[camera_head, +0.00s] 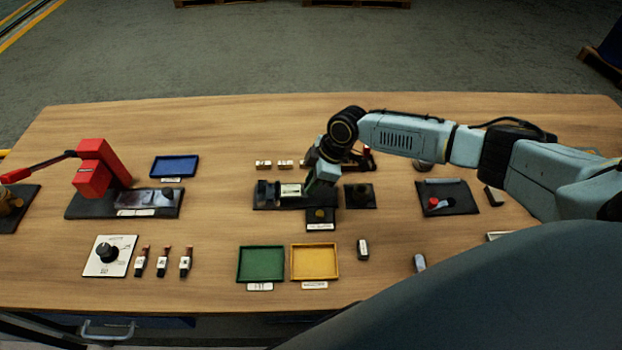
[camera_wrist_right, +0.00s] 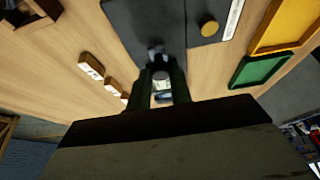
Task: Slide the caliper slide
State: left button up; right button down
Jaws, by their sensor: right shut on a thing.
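The caliper fixture is a dark base (camera_head: 262,205) in the middle of the table in the head view, with a dark block and a pale labelled piece on it. My right gripper (camera_head: 320,190) reaches down over the right end of this base. In the right wrist view the gripper (camera_wrist_right: 160,75) has its fingers close together on a small grey piece, the caliper slide (camera_wrist_right: 157,52), over the dark plate (camera_wrist_right: 145,20). The fingers hide most of the slide. My left gripper is not in view.
A small dark plate with a brass disc (camera_head: 320,214) sits just in front. Green (camera_head: 239,265) and yellow (camera_head: 293,262) trays lie nearer. Small labelled blocks (camera_head: 285,163) stand behind. A red lever press (camera_head: 92,175) is at left, with bare table between.

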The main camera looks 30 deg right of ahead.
jog(key=d, duration=0.1)
jog(key=s+d, duration=0.1)
jog(key=d, duration=0.1)
jog(key=shift+s, duration=0.2)
jog(key=c, duration=1.3)
grip_release()
jog(key=shift+o, duration=0.2)
jog(key=v, duration=1.3)
jog(key=shift+r, duration=0.2)
